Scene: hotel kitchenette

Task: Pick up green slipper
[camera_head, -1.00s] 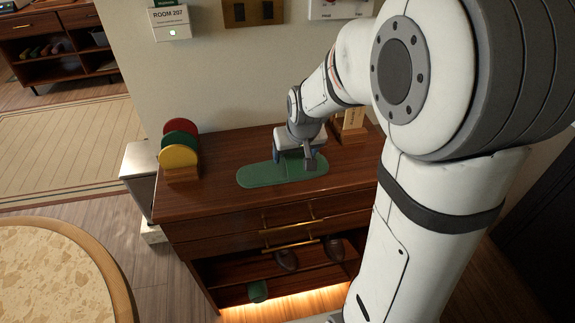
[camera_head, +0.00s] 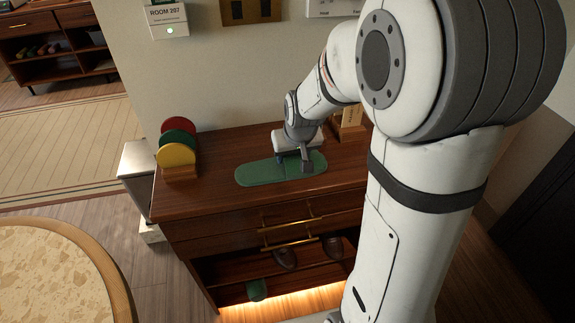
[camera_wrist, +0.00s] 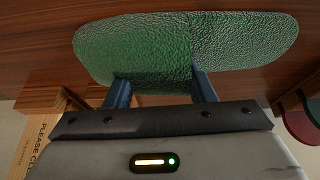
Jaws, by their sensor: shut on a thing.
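The green slipper (camera_head: 262,171) is flat and long with a textured top. It is at the top of the dark wooden cabinet, and I cannot tell whether it rests on it or is slightly raised. My gripper (camera_head: 292,160) is over the slipper's right half, pointing down. In the wrist view the slipper (camera_wrist: 150,45) spans the upper part. There my gripper (camera_wrist: 161,83) has its two blue fingers apart, meeting the slipper's near edge, shut on it. The fingertips are partly hidden by the slipper.
A wooden holder with red, green and yellow discs (camera_head: 177,154) stands left on the cabinet top (camera_head: 210,195). A wooden sign (camera_head: 352,118) stands behind my gripper. Another green slipper (camera_head: 257,290) and dark slippers (camera_head: 284,258) are on the lower shelves. A round table (camera_head: 50,270) is at lower left.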

